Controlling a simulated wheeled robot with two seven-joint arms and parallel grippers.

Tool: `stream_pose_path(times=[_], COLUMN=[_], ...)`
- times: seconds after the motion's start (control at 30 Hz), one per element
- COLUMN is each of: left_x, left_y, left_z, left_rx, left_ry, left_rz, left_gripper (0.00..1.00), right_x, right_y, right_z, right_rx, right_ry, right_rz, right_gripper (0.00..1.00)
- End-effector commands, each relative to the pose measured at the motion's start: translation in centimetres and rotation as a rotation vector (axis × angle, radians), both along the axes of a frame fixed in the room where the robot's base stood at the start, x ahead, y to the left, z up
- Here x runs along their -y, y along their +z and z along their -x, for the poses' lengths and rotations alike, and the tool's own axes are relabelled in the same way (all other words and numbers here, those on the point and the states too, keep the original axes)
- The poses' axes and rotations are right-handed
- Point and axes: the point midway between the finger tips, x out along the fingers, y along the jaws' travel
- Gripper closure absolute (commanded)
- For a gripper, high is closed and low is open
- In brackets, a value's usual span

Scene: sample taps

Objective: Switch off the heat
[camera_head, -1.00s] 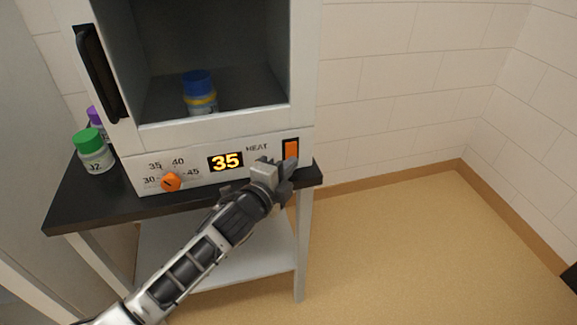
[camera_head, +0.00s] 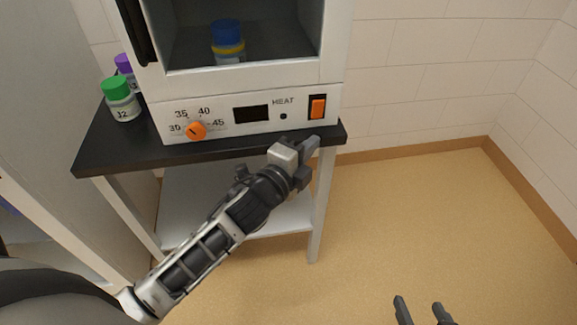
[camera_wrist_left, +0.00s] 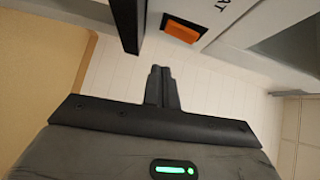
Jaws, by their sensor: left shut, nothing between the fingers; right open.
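The orange heat switch (camera_head: 317,106) sits in a black frame at the right end of the white heater's front panel, beside the word HEAT. It also shows in the left wrist view (camera_wrist_left: 183,28). The display (camera_head: 251,114) is dark, and the small round lamp (camera_head: 283,116) under HEAT is dark. My left gripper (camera_head: 312,146) is shut and empty, below the switch and apart from it; its closed fingers also show in the left wrist view (camera_wrist_left: 160,88). My right gripper (camera_head: 423,310) is open and empty at the bottom edge, over the floor.
An orange dial (camera_head: 195,131) is on the panel's left. A blue-capped bottle (camera_head: 228,42) stands inside the open chamber. A green-capped bottle (camera_head: 121,101) and a purple-capped bottle (camera_head: 125,66) stand left of the heater on the black tabletop (camera_head: 95,148). The floor at right is clear.

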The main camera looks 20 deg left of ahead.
Motion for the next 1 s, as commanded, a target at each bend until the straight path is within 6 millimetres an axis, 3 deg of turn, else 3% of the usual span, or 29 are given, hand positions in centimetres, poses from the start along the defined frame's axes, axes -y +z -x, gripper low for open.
stream_pose_path(times=[0.1, 0.33, 1.0], left_x=[-0.6, -1.3, -1.5], left_y=[-0.5, -0.7, -0.7], left_z=[2.8, 6.0, 6.8], left_rx=[-0.004, -0.002, -0.007], left_ry=[0.000, 0.000, 0.000], left_rz=[0.000, 0.002, 0.012], left_gripper=[1.00, 1.00, 1.00], right_x=[0.0, 0.0, 0.0], right_y=[-0.3, -0.5, 0.0], right_z=[0.1, 0.1, -0.4], right_rx=[-0.004, -0.001, 0.011], right_ry=[-0.001, -0.002, -0.002], right_rz=[-0.002, -0.003, -0.004], right_gripper=[0.43, 0.43, 0.43])
